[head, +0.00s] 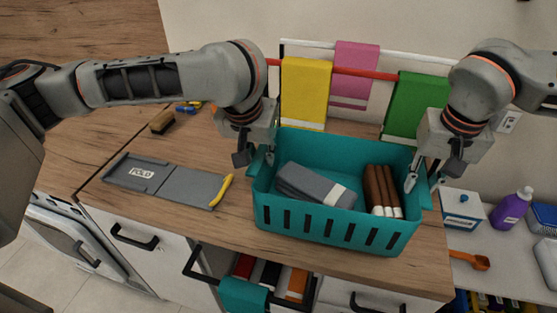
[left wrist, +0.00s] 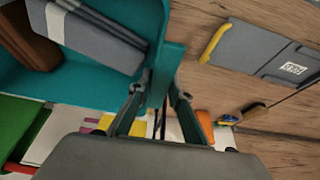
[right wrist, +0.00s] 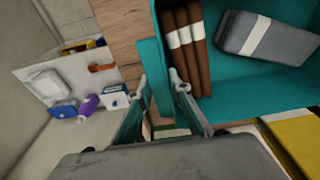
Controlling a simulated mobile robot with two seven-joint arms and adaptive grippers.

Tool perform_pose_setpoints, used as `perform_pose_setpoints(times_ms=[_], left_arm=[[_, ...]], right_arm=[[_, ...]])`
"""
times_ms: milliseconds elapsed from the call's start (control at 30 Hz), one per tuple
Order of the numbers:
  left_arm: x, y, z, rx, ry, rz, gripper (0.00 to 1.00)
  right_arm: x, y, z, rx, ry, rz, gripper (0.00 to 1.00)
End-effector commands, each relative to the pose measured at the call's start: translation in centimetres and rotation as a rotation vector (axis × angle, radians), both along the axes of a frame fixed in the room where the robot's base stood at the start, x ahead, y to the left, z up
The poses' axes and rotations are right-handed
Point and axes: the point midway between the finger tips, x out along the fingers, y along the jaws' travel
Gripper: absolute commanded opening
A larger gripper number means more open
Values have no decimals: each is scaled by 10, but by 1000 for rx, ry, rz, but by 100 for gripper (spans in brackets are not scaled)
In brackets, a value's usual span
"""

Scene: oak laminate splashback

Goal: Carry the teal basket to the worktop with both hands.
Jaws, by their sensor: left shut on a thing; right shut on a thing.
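The teal basket (head: 330,227) is on or just above the wooden worktop (head: 190,222); I cannot tell if its base touches. It looks about level. A grey bundle with a pale band (head: 313,186) and brown rolls with white bands (head: 382,190) lie inside it. My left gripper (head: 262,160) is shut on the basket's left side, and the teal wall shows between its fingers in the left wrist view (left wrist: 162,90). My right gripper (head: 422,182) is shut on the basket's right side, which also shows in the right wrist view (right wrist: 160,90).
A grey folding board (head: 163,181) with a yellow edge lies left of the basket. A brush (head: 162,121) lies behind it. Yellow (head: 305,90), pink (head: 354,72) and green (head: 415,108) cloths hang on a rail behind. An open drawer (head: 268,277) is below. A lower shelf on the right holds a white box (head: 462,208) and a purple bottle (head: 511,208).

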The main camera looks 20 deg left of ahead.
Motion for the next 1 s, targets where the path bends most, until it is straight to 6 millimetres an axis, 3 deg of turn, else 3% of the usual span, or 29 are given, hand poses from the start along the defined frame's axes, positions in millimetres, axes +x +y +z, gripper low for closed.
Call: perform_pose_setpoints(times_ms=[600,1000], left_arm=[[3,5,-1,10,-6,6,0],[3,5,-14,10,-8,6,0]], right_arm=[[1,-4,-2,-7,1,-10,0],[1,-4,-15,-7,0,-10,0]])
